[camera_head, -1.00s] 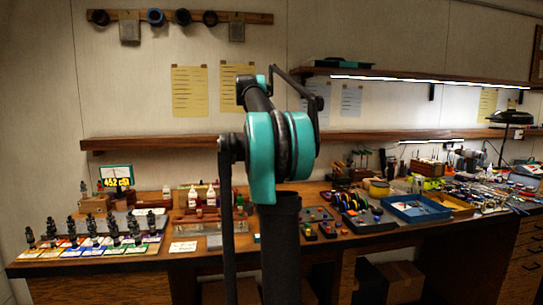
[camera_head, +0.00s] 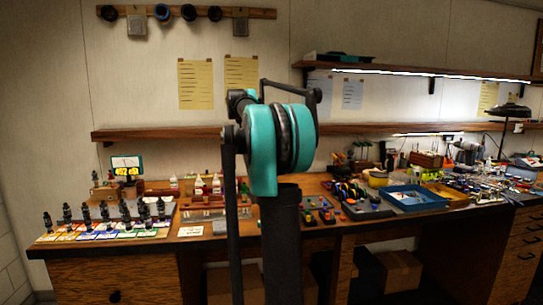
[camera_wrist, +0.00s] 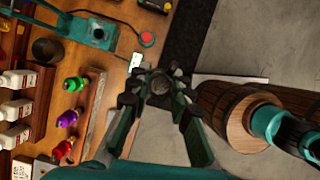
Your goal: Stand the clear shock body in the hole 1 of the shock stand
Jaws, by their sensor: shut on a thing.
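My gripper (camera_wrist: 160,88) is at the middle of the wrist view, its dark fingers closing on a small round grey thing seen end-on, which I take for the clear shock body (camera_wrist: 160,84). Its length and clarity cannot be made out. In the head view my arm's upper joints fill the middle and my gripper is out of sight. In the wrist view, green (camera_wrist: 76,84), purple (camera_wrist: 68,118) and red (camera_wrist: 64,150) pieces line up beside a pale strip. I cannot tell which piece is the shock stand, and no hole 1 can be read.
Dark shocks (camera_head: 104,212) stand on coloured cards at the bench's left. White bottles (camera_wrist: 14,110) are at the wrist view's left edge. A blue tray (camera_head: 415,198) lies on the bench to the right. Bare floor (camera_wrist: 240,40) lies beyond the bench edge.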

